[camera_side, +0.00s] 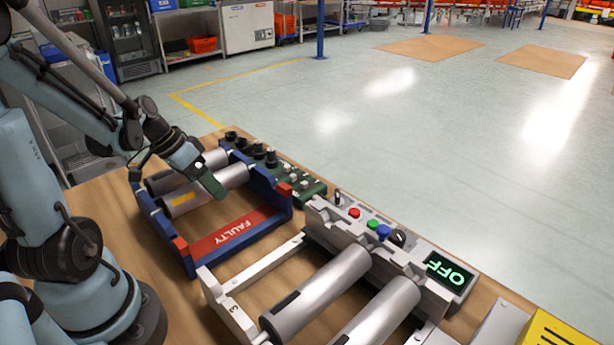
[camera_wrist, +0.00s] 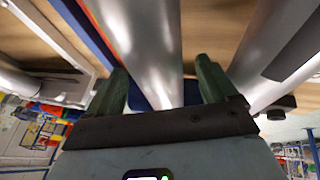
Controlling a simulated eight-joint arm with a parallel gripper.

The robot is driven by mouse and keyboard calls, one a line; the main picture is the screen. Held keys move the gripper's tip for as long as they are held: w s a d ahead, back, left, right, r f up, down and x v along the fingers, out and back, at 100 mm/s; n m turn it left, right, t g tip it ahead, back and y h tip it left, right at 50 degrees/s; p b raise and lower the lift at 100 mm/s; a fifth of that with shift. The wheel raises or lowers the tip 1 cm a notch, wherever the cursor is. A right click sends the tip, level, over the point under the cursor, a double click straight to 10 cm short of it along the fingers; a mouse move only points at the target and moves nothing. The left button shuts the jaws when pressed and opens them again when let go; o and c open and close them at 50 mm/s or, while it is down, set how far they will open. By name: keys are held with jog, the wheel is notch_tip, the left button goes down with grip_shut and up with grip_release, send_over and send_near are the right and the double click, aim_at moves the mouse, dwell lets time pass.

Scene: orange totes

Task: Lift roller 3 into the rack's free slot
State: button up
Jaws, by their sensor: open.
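A blue rack marked FAULTY (camera_side: 226,234), with red corners, stands on the table in the side view. It holds two grey rollers, a rear roller (camera_side: 158,184) and a front roller with a yellow label (camera_side: 183,199); its nearer part is empty. My gripper (camera_side: 208,182) is at the front roller's right part, fingers pointing down. In the wrist view, my open gripper (camera_wrist: 163,85) has a grey roller (camera_wrist: 145,40) between its green fingers; contact cannot be told. On the grey conveyor frame, a roller with a dark band (camera_side: 318,293) lies near a "3" mark (camera_side: 233,309). No number is readable on any roller.
Another roller (camera_side: 382,316) lies on the conveyor frame. Its control box has coloured buttons (camera_side: 372,226) and a display (camera_side: 450,271) reading OFF. Green fixtures with black knobs (camera_side: 272,160) stand behind the rack. A yellow box (camera_side: 550,332) is at the lower right.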

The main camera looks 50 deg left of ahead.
jog(key=v, duration=1.2)
dwell(0.4)
jog(key=w+d+f+t+y, duration=0.1)
jog(key=w+d, duration=0.2)
jog(key=d, duration=0.6)
jog(key=w+d+f+t+y, duration=0.1)
jog(key=w+d, duration=0.3)
jog(key=d, duration=0.5)
jog(key=shift+f+m+t+y, duration=0.25)
jog(key=shift+m+t+y, duration=0.05)
jog(key=shift+t, duration=0.1)
jog(key=shift+s, duration=0.1)
